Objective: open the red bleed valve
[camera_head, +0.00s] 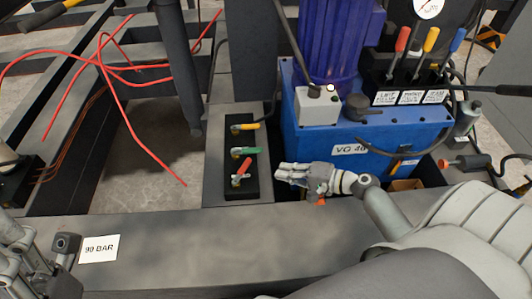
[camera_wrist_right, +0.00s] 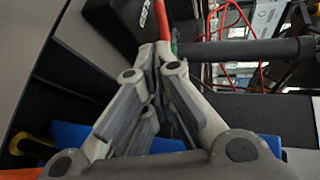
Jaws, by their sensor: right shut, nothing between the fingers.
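The red bleed valve (camera_head: 243,169) is the nearest of three lever valves on a black plate. Its red lever is tilted, rising up and to the right. My right gripper (camera_head: 281,172) is just right of the red valve, fingers pointing left toward it, shut and empty. In the right wrist view a red bar, likely the valve lever (camera_wrist_right: 164,20), stands just beyond the closed fingertips (camera_wrist_right: 155,52). Whether they touch is unclear. My left gripper (camera_head: 62,250) shows only partly at the lower left edge; its finger state is unclear.
A green-handled valve (camera_head: 245,151) and a yellow-handled valve (camera_head: 245,126) sit behind the red one, their levers lying sideways. The blue power unit (camera_head: 350,135) stands close behind my right gripper. A "90 BAR" label (camera_head: 98,249) lies on the grey beam (camera_head: 190,250). Red hoses hang at left.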

